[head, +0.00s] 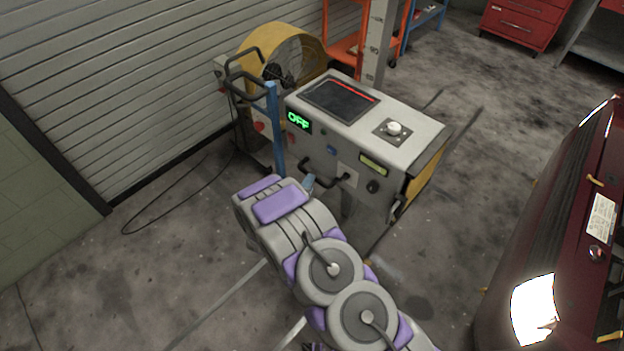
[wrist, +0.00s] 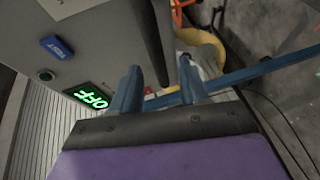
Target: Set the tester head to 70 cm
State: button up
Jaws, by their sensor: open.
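A black handle (head: 346,178) sits low on the box's front. My gripper (head: 309,182) is beside the handle. In the wrist view my gripper's blue fingers (wrist: 160,86) are apart, and a dark bar (wrist: 150,35), seemingly the handle, reaches down between them. Whether they touch is unclear.
A blue post (head: 275,130) with a black handlebar stands at the box's left. A yellow round fan (head: 285,55) is behind. A dark red car (head: 560,210) with a lit headlight is at right. A cable lies on the floor at left. Floor between box and car is clear.

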jog(key=x, duration=0.4)
jog(key=shift+w+d+b, duration=0.1)
jog(key=shift+w+b, duration=0.3)
jog(key=shift+f, duration=0.1)
grip_shut()
